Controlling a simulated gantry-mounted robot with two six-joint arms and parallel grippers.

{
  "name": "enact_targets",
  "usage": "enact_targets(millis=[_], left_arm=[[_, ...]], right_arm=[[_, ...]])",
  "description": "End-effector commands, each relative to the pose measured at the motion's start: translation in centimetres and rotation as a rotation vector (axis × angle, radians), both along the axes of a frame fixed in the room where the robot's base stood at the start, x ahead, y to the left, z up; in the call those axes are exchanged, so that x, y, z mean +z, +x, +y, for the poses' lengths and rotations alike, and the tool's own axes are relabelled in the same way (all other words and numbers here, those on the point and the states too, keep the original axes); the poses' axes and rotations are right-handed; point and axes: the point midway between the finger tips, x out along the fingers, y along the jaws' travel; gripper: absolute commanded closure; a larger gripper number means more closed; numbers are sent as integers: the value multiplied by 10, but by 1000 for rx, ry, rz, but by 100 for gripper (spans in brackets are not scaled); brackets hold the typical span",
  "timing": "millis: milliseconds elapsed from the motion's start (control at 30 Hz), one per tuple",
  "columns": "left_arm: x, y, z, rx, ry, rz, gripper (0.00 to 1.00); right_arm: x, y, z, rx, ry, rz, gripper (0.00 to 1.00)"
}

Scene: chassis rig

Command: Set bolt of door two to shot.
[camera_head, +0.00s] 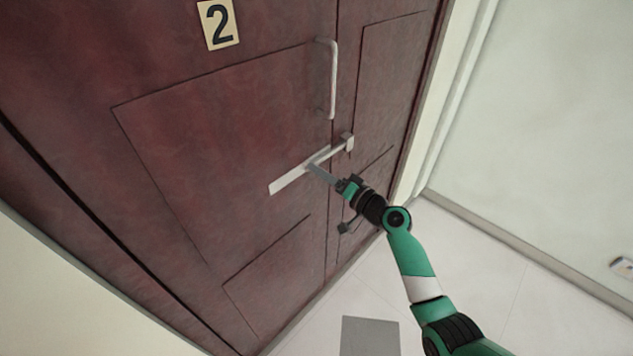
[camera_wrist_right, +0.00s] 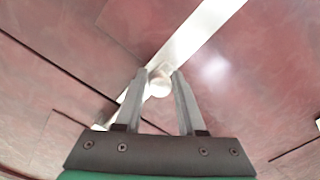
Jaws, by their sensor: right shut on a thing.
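Door two is dark red-brown wood and carries a number plate "2" (camera_head: 218,24) in the head view. Its bolt has a pale flat plate (camera_head: 287,181) on the door, and a slim bar slopes up right towards a small catch (camera_head: 348,143) across the door's edge line. My right gripper (camera_head: 312,168) is at the bolt. In the right wrist view its two fingers (camera_wrist_right: 159,78) are closed on the round bolt knob (camera_wrist_right: 160,85), in front of the pale strip (camera_wrist_right: 200,35). The fingers partly hide the bar, so its exact reach is unclear. My left gripper is not in view.
A pale pull handle (camera_head: 333,80) stands above the bolt near the door's edge. A small dark fitting (camera_head: 344,228) is below. A grey mat (camera_head: 370,336) lies on the light floor (camera_head: 480,260). A pale wall (camera_head: 550,110) is on the right.

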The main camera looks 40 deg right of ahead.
Motion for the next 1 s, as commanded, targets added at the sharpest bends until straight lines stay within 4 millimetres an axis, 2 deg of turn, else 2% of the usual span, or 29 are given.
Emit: enact_targets(millis=[133,167,267,567,667,767,1000], left_arm=[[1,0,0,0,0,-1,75],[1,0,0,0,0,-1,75],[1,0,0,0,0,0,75],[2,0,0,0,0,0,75],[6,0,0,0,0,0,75],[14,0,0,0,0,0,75],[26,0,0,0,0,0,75]], right_arm=[[-2,-1,-3,-7,-6,4,100],[-2,-1,-3,-7,-5,4,56],[-2,-1,-2,-7,-4,4,39],[-1,-2,-1,-5,-1,3,39],[0,-10,-2,-6,-1,3,39],[1,-28,-3,-7,-1,4,39],[0,-86,-7,-8,0,4,39]])
